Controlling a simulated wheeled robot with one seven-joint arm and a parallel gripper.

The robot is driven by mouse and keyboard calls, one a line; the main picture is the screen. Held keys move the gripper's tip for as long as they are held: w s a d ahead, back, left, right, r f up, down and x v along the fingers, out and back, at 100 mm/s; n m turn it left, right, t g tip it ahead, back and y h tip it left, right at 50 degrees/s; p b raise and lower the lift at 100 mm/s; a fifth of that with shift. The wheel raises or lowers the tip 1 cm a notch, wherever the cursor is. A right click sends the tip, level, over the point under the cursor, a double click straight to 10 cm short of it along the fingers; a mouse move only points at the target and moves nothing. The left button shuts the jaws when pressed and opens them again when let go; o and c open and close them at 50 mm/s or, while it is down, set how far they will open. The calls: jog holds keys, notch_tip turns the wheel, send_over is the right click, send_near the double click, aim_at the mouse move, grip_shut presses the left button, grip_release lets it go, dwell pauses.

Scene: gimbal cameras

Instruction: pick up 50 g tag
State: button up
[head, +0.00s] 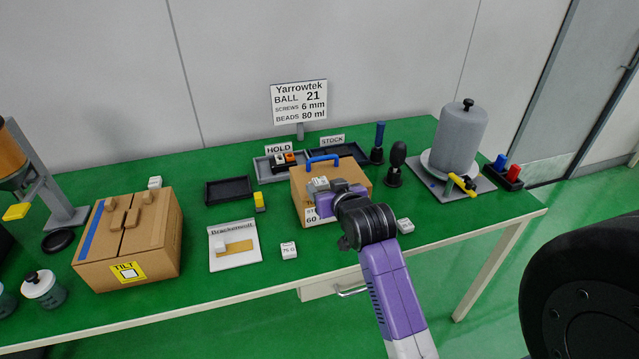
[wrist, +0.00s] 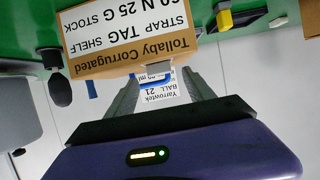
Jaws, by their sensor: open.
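I cannot pick out the 50 g tag for sure. In the head view one small white block (head: 288,252) on the front of the table seems to read 75 G. Another white block (head: 405,226) lies right of the cardboard box (head: 357,174), and a third (head: 154,182) shows behind the left carton; their marks are too small to read. My gripper (head: 318,187) is above the front of the cardboard box. In the wrist view, where the picture is upside down, my gripper (wrist: 161,77) is open, with nothing visibly held between its fingers.
The box has a blue handle (head: 322,158). A taped carton (head: 128,240) stands left, and a card (head: 234,246) and yellow block (head: 259,201) lie between. Trays (head: 228,190) and a sign (head: 299,101) are behind. A grey drum (head: 461,140) stands right.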

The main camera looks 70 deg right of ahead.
aim_at(321, 182)
jog(key=shift+x, duration=1.9)
grip_shut()
jog(key=shift+r, duration=0.2)
